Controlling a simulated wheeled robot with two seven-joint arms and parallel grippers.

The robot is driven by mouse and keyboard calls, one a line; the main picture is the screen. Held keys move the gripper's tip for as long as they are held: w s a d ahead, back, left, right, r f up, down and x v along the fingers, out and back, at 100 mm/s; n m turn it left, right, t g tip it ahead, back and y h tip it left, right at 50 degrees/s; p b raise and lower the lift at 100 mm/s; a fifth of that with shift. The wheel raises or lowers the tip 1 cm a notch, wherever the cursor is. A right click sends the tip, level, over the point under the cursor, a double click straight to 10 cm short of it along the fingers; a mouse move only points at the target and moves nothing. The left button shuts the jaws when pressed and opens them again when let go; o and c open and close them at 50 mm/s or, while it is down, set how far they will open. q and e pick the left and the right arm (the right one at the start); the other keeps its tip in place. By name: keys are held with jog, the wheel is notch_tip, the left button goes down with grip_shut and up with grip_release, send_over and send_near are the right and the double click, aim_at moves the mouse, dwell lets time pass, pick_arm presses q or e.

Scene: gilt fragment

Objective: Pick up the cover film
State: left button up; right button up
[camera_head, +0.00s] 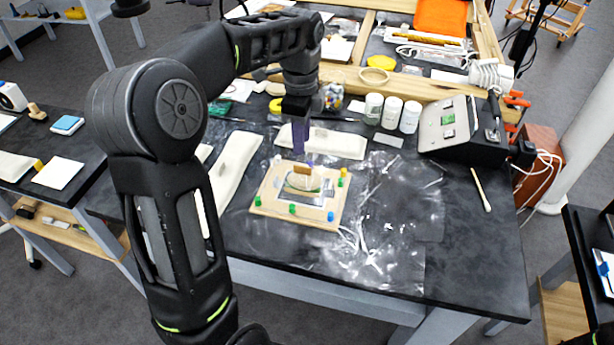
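A clear, wrinkled film (408,195), which looks like the cover film, lies flat on the dark tabletop to the right of a wooden board. Its edges are hard to make out against the glossy table. The board (275,208) has coloured pegs around its edge and a small pale fragment (303,180) at its middle. My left gripper (301,150) points down over the back part of the board, left of the film and apart from it. Its fingers are small and seen edge-on, so I cannot tell whether they are open. My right gripper is out of view.
White-lidded jars (392,112) and a grey device (462,130) stand at the back right. Long pale padded rests (234,165) lie left of the board, and another (335,143) lies behind it. A thin stick (481,190) lies near the right edge. The front right tabletop is clear.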

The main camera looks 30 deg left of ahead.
aim_at(302, 167)
pick_arm(q)
jog(key=shift+f, duration=1.35)
jog(key=shift+f+p, duration=0.45)
jog(key=shift+f, duration=0.05)
notch_tip(302, 167, down, 4)
jog(key=shift+f+p, duration=0.1)
jog(key=shift+p, duration=0.4)
grip_shut()
dwell(0.5)
